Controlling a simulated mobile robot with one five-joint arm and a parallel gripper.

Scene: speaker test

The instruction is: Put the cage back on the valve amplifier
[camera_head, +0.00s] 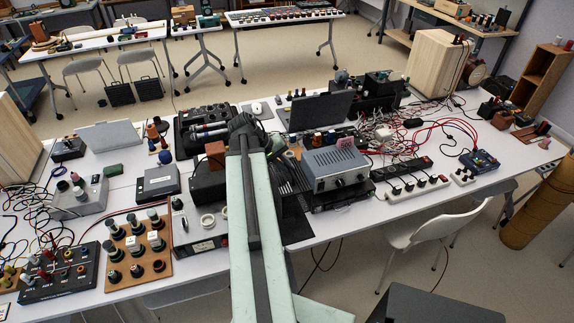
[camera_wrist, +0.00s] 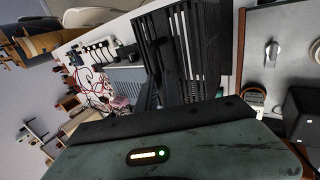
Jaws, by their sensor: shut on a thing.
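The black slatted cage (camera_head: 288,188) is just right of my arm in the head view, tilted. In the wrist view the cage (camera_wrist: 190,50) fills the upper middle, close to the camera. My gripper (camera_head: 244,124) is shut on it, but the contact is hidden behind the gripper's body. What looks like the valve amplifier (camera_head: 205,244) stands left of my arm at the table's front edge, with pale rings and a dark block on top. Its grey panel with knobs (camera_wrist: 262,28) is at the right of the wrist view, beside the cage. My arm hides part of it.
A silver vented box with knobs (camera_head: 337,166) stands right of the cage. A power strip (camera_head: 415,188) and red cables lie farther right. A laptop (camera_head: 318,110) is behind. A wooden board of valves (camera_head: 138,252) is at left. The table is crowded.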

